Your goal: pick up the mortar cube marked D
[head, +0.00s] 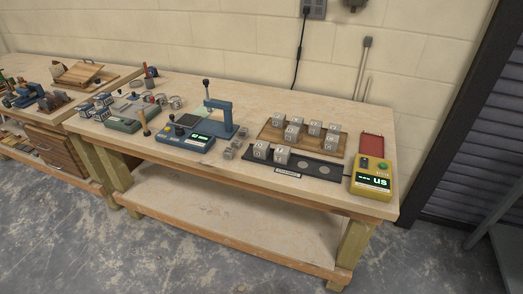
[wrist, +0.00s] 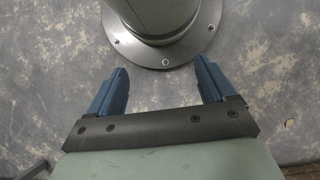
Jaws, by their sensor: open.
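Several small grey mortar cubes stand on the bench at the right in the head view. Some sit in a wooden tray (head: 343,151), among them a cube at its right end (head: 332,131). The marks are too small to read, so I cannot tell which cube is D. My gripper (wrist: 162,85) shows in the wrist view, its two blue fingers apart with nothing between them. It points at the floor and my own round base, away from the cubes. The head view does not show it.
A yellow meter (head: 372,177) stands at the bench's right front, with a red pad (head: 372,147) behind it. A blue scale (head: 186,138) and a blue stand (head: 222,117) are left of the cubes. The bench front edge is largely clear.

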